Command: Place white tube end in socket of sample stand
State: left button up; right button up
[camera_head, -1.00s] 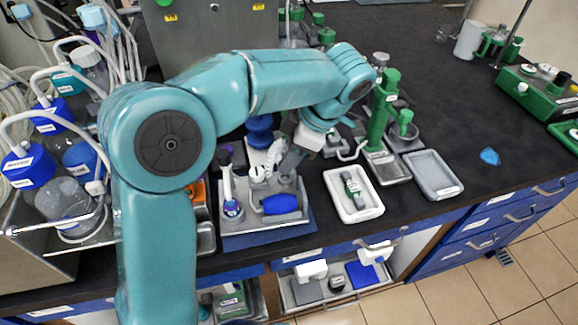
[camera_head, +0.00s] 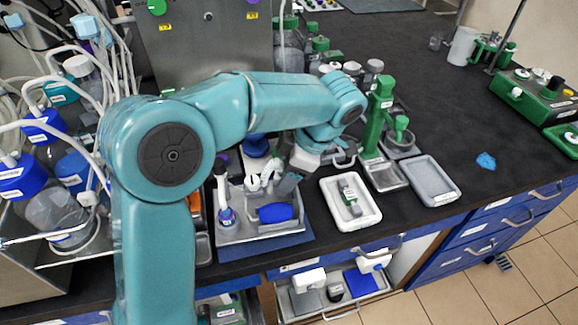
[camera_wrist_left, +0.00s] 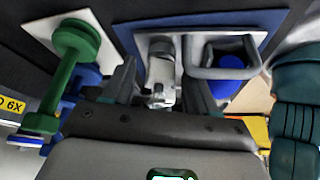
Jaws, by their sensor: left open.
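My left gripper (camera_head: 284,187) points down over the grey tray (camera_head: 262,235), beside a white curved tube (camera_head: 265,180). In the left wrist view its two dark fingers (camera_wrist_left: 162,88) stand apart, with a pale fitting (camera_wrist_left: 161,72) between them. I cannot tell whether the fingers touch it. A green stand (camera_head: 377,120) with a metal tray base is right of my gripper. A blue stand (camera_head: 256,146) is behind it, partly hidden by my arm. I cannot make out any socket. My right gripper is out of view.
A blue bottle (camera_head: 276,212) lies in the grey tray. A white tray (camera_head: 369,219) holding a green-and-grey part and an empty grey tray (camera_head: 431,182) are to the right. Bottles and tubing (camera_head: 45,150) crowd the left. The bench (camera_head: 450,115) further right is largely clear.

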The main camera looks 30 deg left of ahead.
pick_arm(q)
jog(key=p+v, duration=0.2)
jog(key=v, duration=1)
jog(key=shift+r, duration=0.15)
